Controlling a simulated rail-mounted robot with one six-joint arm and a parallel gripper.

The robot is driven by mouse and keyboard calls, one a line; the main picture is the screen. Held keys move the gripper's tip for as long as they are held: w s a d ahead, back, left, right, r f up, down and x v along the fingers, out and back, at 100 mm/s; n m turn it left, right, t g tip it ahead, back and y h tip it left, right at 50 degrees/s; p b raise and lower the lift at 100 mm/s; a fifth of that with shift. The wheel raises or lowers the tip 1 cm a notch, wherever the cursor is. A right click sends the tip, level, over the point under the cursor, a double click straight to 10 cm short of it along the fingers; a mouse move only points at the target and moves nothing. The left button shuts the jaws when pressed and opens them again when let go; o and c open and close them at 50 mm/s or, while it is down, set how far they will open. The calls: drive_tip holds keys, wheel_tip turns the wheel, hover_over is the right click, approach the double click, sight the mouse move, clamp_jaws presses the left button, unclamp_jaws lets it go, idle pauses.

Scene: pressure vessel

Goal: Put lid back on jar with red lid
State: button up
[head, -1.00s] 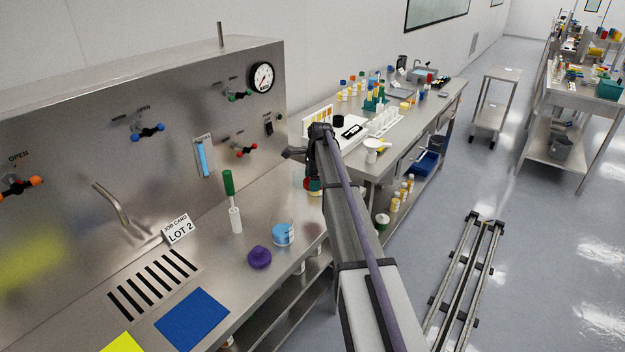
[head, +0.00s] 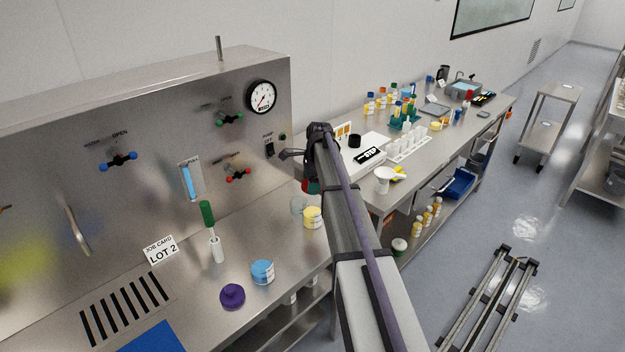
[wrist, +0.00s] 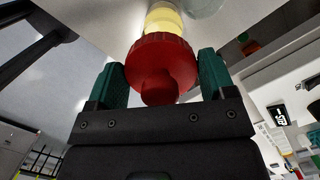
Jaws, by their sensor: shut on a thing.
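My gripper (wrist: 162,85) is shut on a red lid (wrist: 162,62), which sits between its two green finger pads in the wrist view. The lid is round with a knob towards the gripper. In the head view my gripper is largely hidden behind my arm; a bit of the red lid (head: 309,186) shows there. A jar with yellow contents (head: 313,218) stands on the steel bench below the gripper. It also shows just beyond the lid in the wrist view (wrist: 163,20). I cannot tell whether lid and jar touch. A clear round glass piece (head: 298,205) is beside that jar.
A blue jar (head: 262,271) and a purple knobbed lid (head: 232,297) stand nearer on the bench. A green-handled brush in a white holder (head: 217,249) and a job card (head: 161,250) are to the left. The valve panel (head: 130,190) rises behind. A second bench holds several bottles.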

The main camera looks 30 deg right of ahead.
wheel_tip(320, 180, down, 6)
drive_tip(key=b, duration=0.6)
drive_tip(key=shift+f, duration=0.2)
drive_tip(key=shift+d+f, duration=0.1)
drive_tip(key=shift+f, duration=0.05)
idle(1.2)
drive_tip(key=o, duration=0.9)
drive_tip(key=shift+c, duration=0.2)
wheel_tip(320, 180, up, 7)
drive_tip(key=p, duration=0.7)
drive_tip(key=shift+c, duration=0.2)
